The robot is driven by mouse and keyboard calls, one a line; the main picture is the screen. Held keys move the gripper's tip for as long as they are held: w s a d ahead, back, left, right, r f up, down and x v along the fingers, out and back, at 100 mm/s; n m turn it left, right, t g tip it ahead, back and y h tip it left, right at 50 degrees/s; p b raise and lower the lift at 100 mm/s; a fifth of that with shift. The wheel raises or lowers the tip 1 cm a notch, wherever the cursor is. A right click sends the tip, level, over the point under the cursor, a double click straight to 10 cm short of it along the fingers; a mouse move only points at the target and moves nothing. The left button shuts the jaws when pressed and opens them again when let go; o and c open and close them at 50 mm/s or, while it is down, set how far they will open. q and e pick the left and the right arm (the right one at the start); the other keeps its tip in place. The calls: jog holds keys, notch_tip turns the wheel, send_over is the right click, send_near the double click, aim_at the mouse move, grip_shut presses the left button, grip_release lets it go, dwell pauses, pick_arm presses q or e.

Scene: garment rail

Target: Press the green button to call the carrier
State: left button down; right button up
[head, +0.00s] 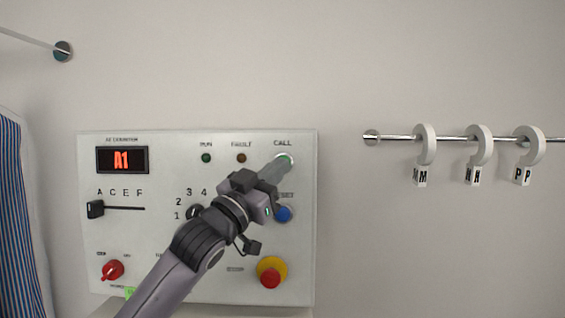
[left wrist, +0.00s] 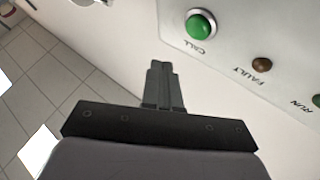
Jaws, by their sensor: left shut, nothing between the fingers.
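The green CALL button (head: 286,157) sits at the top right of the white control panel (head: 240,291) in the head view. It also shows in the left wrist view (left wrist: 199,26), with a pale ring around it. My left gripper (head: 278,166) is shut and empty, its fingertips just below and left of the button in the head view. In the left wrist view the closed fingers (left wrist: 159,68) appear apart from the button. The head view does not show clearly whether they touch it. My right gripper is not in view.
A rail (head: 452,138) with white hooks is at right. Striped cloth (head: 12,220) hangs at left.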

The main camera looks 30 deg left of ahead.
pick_arm(q)
jog(key=shift+w+a+p, duration=0.35)
jog(key=shift+w+a, duration=0.2)
jog(key=shift+w, duration=0.35)
jog(key=shift+w+a+p, duration=0.35)
jog(key=shift+w+a, duration=0.2)
jog(key=shift+w, duration=0.35)
dwell(0.7)
jog(key=shift+w+a+p, duration=0.2)
jog(key=shift+w+p, duration=0.15)
